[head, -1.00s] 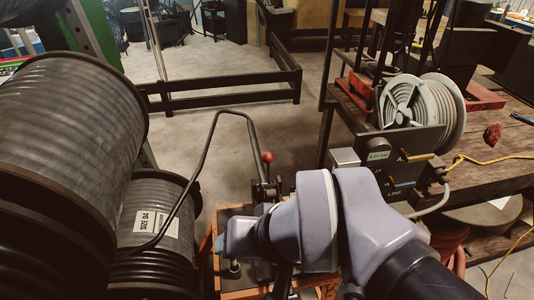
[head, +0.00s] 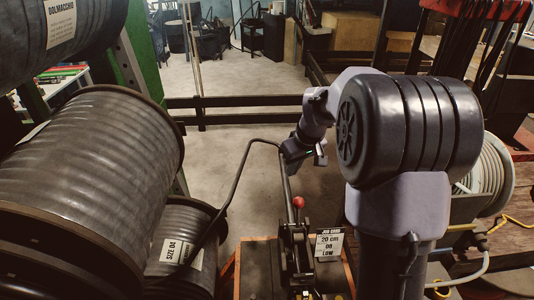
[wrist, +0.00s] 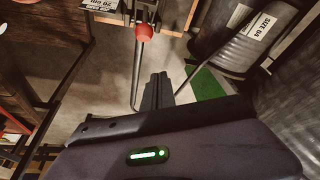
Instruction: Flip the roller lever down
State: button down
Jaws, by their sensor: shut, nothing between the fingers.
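A lever with a red ball knob (head: 298,202) stands upright on the dark machine (head: 297,255) at the bottom middle of the head view. In the wrist view the red knob (wrist: 144,32) is at the top, on a thin rod. My gripper (head: 290,148) is above and beyond the knob in the head view, apart from it. In the wrist view my gripper's fingers (wrist: 157,90) are together and empty, with floor behind them. The lever's base is partly hidden among the machine's parts.
A bent black tube (head: 236,185) runs beside the lever from the hose reels at left. A large hose reel (head: 95,185) fills the left. A job card (head: 329,243) stands right of the machine. A low black rail (head: 235,119) crosses the floor behind.

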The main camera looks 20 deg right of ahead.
jog(key=shift+w+d+f, duration=0.45)
jog(key=shift+d+f, duration=0.15)
jog(key=shift+f, duration=0.05)
notch_tip(320, 180, down, 10)
jog(key=b, duration=0.4)
jog(key=shift+s+r, duration=0.25)
jog(key=shift+s, duration=0.15)
jog(key=shift+s+f+b, duration=0.1)
jog(key=shift+b, duration=0.45)
